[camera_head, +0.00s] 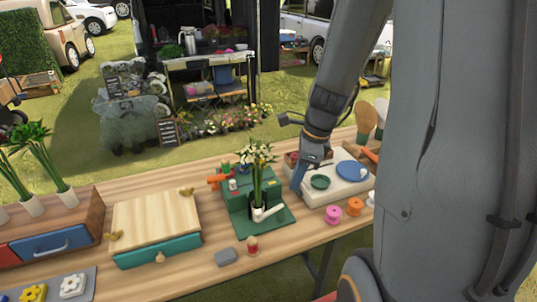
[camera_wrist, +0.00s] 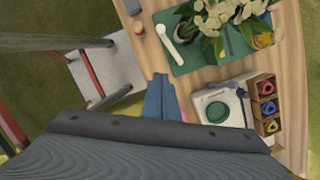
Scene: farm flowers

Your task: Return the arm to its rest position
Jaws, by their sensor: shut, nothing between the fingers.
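My gripper (camera_head: 300,180) hangs over the wooden table (camera_head: 300,232), between the green mat and the white tray. Its blue fingers point down and look closed, with nothing between them. In the wrist view, the fingers (camera_wrist: 160,97) show near the table's edge, left of the white tray. My arm is bent and reaches out from the right. Whether the fingertips touch the table is hard to tell.
White flowers (camera_head: 258,160) stand by a green mat (camera_head: 276,228) left of my gripper. A white tray (camera_head: 333,195) holds a green bowl (camera_head: 320,182) and blue plate (camera_head: 351,170). Pink (camera_head: 333,214) and orange (camera_head: 354,206) spools stand in front. A wooden-lidded box (camera_head: 155,222) lies left.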

